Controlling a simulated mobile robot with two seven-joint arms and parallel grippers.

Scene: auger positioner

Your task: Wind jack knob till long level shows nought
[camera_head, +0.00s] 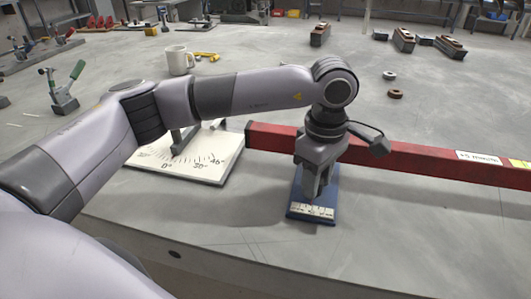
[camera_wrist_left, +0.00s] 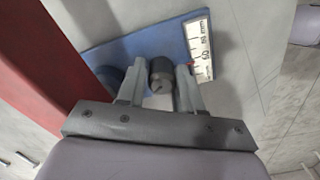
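A long red bar, the long level (camera_head: 420,165), runs from the middle to the right edge of the head view. It carries a small white label and a yellow patch near its right end. A blue jack base (camera_head: 329,203) with a white millimetre scale (camera_head: 311,210) sits on the bench in front of it. My left gripper (camera_head: 312,192) points down over this base. In the left wrist view the dark round jack knob (camera_wrist_left: 161,76) fills the gap between the fingers of the left gripper (camera_wrist_left: 161,82). The level's reading is not legible. The right gripper is out of view.
A white degree-scale plate (camera_head: 205,172) lies left of the base, partly behind my left arm. A mug (camera_head: 178,60), a green-handled clamp (camera_head: 65,90) and two rings (camera_head: 395,94) stand farther back. The bench front is clear.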

